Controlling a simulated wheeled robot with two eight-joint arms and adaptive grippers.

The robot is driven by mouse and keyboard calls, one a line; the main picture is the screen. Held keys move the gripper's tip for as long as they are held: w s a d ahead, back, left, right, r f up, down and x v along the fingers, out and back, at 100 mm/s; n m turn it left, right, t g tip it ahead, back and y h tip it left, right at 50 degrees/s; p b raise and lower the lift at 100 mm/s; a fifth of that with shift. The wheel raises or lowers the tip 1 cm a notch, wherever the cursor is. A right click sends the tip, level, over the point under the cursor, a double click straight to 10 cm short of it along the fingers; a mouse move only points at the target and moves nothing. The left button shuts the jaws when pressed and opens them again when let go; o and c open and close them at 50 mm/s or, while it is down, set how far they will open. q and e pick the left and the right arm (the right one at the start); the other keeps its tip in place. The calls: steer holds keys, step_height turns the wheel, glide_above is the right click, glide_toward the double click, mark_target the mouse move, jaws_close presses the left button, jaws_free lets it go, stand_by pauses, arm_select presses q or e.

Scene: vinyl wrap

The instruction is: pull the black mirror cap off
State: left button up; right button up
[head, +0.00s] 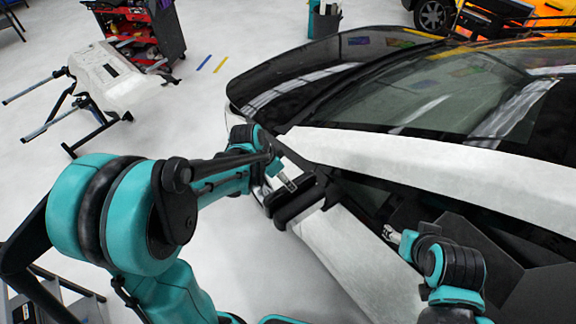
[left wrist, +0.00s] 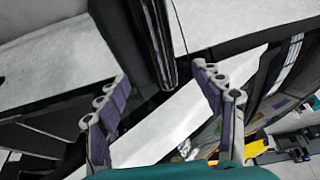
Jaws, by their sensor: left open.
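The black mirror cap (head: 297,203) is on the side of the white and black car, near the front of the door, in the head view. In the left wrist view the dark, glossy shape at the top centre (left wrist: 158,40) appears to be the same cap. My left gripper (head: 286,184) is right beside the cap, on its far-left side.
The car's white door (head: 345,250) and black hood (head: 300,75) fill the space around the cap. A white panel on a stand (head: 115,78) and a red tool cart (head: 130,35) stand at the back left. The floor between them and the car is clear.

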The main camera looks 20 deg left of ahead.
arm_select(q)
steer(key=x, duration=0.6)
steer(key=shift+w+f, duration=0.1)
steer(key=shift+w, duration=0.1)
steer(key=shift+f, duration=0.3)
steer(key=shift+d, duration=0.1)
steer(key=c, duration=1.4)
steer(key=shift+w+a+b, duration=0.35)
steer(key=shift+w+a, duration=0.05)
steer(key=shift+a, duration=0.2)
steer(key=shift+w+a, duration=0.25)
steer(key=shift+a, duration=0.05)
steer(key=shift+w+a+b, duration=0.35)
steer(key=shift+w+a, duration=0.55)
steer(key=shift+a, duration=0.3)
steer(key=shift+w+a+b, duration=0.3)
steer(key=shift+w+a, duration=0.65)
steer(key=shift+a, duration=0.2)
